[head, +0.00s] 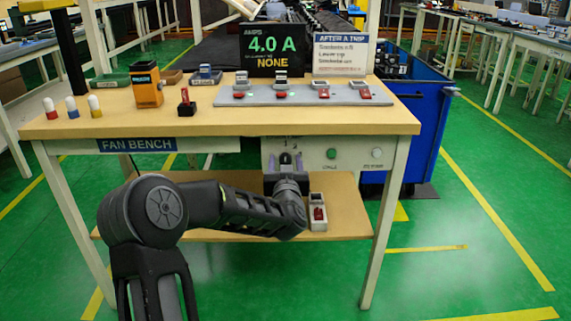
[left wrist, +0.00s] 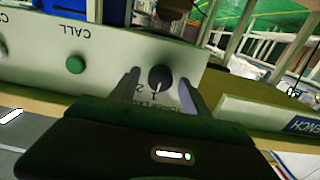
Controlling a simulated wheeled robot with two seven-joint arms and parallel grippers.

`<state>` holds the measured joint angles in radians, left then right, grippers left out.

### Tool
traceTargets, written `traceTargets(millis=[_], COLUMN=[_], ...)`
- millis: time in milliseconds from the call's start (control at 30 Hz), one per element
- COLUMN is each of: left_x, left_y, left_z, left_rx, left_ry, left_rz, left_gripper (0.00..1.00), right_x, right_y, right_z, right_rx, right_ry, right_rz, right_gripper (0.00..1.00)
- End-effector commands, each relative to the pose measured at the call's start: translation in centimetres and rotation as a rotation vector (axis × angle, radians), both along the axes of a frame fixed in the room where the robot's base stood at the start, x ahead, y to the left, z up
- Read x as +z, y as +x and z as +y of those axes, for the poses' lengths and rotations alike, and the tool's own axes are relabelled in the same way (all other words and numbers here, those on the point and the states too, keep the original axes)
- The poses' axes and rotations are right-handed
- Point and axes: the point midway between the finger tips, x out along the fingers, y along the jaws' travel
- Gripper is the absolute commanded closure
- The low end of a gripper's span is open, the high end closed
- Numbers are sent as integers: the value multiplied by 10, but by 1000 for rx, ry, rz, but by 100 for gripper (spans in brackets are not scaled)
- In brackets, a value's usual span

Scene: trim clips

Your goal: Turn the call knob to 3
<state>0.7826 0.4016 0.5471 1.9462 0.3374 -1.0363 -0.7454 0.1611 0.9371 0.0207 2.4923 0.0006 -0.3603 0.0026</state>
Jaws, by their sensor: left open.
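The call knob (left wrist: 160,78) is a round black dial on the pale panel (head: 357,154) under the bench top. A white pointer line on it shows in the left wrist view, which is upside down. The line seems to point toward the printed 1, with a 2 beside it; a 3 is not readable. My left gripper (left wrist: 159,84) is open, with one finger on each side of the knob; I cannot tell whether they touch it. In the head view my left gripper (head: 287,163) is at the panel and hides the knob. My right gripper is not in view.
A green button (left wrist: 75,65) sits beside the knob on the panel. The wooden bench top (head: 210,121) above holds an orange device (head: 146,86), a display (head: 273,50) and several small parts. A lower shelf (head: 343,205) carries a red switch (head: 318,214). A blue cart (head: 424,110) stands right.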

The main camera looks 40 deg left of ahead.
Motion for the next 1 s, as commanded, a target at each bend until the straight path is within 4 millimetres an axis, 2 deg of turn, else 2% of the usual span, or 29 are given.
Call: traceTargets(millis=[167,800,1000], left_x=[0,0,0], left_y=[0,0,0], left_z=[0,0,0], left_rx=[0,0,-1], left_ry=[0,0,1], left_rz=[0,0,1], left_gripper=[46,98,100], right_x=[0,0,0], right_y=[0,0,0], right_z=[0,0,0], right_rx=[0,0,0], right_ry=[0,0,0], right_rz=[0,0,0], right_gripper=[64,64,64])
